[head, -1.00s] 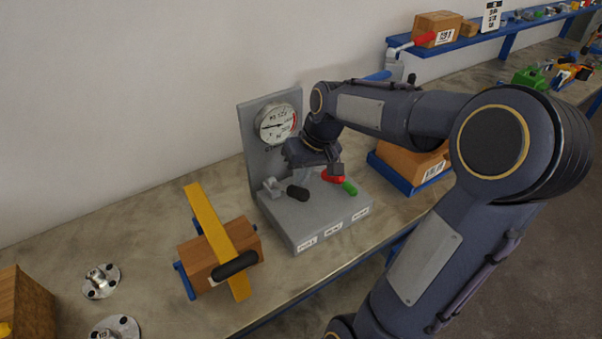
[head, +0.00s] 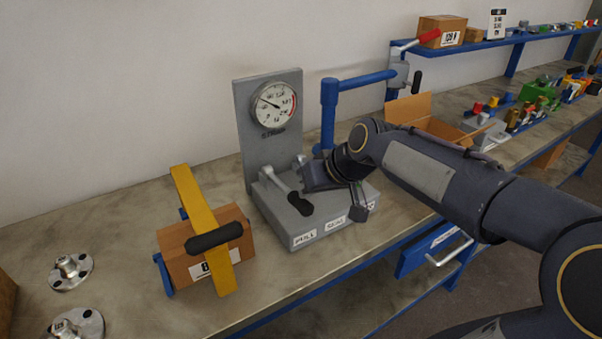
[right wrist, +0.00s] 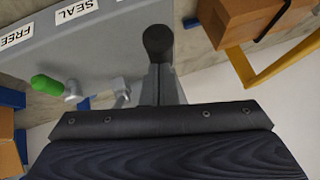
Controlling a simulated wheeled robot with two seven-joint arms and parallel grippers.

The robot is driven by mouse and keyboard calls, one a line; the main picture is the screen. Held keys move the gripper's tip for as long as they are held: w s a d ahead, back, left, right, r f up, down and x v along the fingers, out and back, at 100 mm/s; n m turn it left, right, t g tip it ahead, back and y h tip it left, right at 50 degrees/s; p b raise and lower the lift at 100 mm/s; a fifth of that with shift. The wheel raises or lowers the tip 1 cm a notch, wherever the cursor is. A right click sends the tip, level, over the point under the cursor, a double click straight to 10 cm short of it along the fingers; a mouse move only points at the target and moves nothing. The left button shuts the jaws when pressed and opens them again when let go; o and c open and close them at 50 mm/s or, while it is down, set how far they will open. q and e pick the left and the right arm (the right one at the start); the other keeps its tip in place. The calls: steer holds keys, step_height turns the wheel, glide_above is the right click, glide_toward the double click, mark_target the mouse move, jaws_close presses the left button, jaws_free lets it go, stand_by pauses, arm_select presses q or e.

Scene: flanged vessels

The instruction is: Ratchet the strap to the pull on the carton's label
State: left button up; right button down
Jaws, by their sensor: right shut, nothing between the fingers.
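The carton (head: 178,243) is brown and stands on the bench with a yellow strap (head: 193,203) across it. A black handle (head: 214,237) lies over the strap. The carton's white label (head: 200,271) is partly covered; I cannot read its full text. Right of it is a grey tool with a round dial (head: 273,104) and a black-gripped lever (head: 299,203); that grip also shows in the right wrist view (right wrist: 158,40). My right gripper (head: 308,178) is shut and empty, just beside the lever; its fingertips are hard to make out. My left gripper is out of view.
The tool's base carries several white labels, including PULL (head: 304,239). A green grip (right wrist: 45,84) is on the base in the right wrist view. A blue post with an arm (head: 328,115) stands behind. Metal flanges (head: 72,272) lie at the left.

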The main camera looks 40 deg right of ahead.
steer(key=shift+s+f+b, duration=0.2)
steer(key=shift+f+b, duration=0.2)
steer(key=shift+f, duration=0.4)
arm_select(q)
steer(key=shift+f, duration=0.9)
arm_select(e)
steer(key=shift+s+a+f, duration=0.15)
steer(key=shift+f, duration=0.1)
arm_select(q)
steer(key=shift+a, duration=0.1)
arm_select(e)
steer(key=shift+r, duration=0.35)
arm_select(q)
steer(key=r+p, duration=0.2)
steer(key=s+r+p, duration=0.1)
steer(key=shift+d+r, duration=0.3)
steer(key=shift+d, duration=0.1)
arm_select(e)
steer(key=w+d+r+v, duration=0.1)
steer(key=w+v, duration=0.1)
steer(key=v, duration=1.1)
steer(key=shift+r, duration=0.2)
